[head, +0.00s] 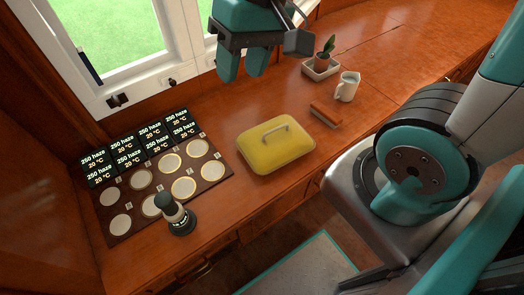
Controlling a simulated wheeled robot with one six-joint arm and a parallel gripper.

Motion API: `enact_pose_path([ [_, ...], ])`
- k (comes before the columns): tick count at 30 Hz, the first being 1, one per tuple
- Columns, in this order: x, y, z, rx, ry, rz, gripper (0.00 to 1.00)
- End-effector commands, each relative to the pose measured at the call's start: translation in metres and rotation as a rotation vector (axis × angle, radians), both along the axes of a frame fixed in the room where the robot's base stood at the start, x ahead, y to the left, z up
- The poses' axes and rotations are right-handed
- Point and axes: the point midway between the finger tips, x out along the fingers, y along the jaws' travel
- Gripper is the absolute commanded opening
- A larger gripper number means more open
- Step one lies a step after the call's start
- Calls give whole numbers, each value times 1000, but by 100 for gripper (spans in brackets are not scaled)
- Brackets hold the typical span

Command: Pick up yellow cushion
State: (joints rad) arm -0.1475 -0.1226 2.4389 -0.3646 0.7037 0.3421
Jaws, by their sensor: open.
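The only yellow thing is a rounded, pillow-shaped object (272,158) with a grey arched handle on top. It lies flat on the wooden counter in the middle of the head view; it looks more like a lidded dish than a soft cushion. My gripper (243,70) is at the top of the view, above the counter on the window side. Its teal fingers point down, are apart and hold nothing. It is clear of the yellow object, beyond it in the picture.
Left of the yellow object lies a dark panel (153,189) with round pale pads and lit displays; a black-and-white knobbed device (176,214) stands at its edge. To the right are a reddish-brown block (326,114), a white mug (347,88) and a potted plant (323,57) in a tray.

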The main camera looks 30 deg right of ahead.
Motion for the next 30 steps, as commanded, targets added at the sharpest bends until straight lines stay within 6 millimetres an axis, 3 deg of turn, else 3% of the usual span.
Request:
enact_pose_path([
  [1, 28, -19, -51, -26, 54, -201, 42],
  [6, 104, -98, -155, -105, 189, -927, 42],
  [9, 129, -141, -205, -140, 237, -1267, 42],
  [12, 141, -172, -238, -162, 260, -1505, 42],
  [15, 147, -189, -255, -175, 270, -1633, 42],
  [20, 147, -193, -281, -181, 276, -1673, 42],
  [30, 147, -192, -356, -179, 275, -1668, 42],
])
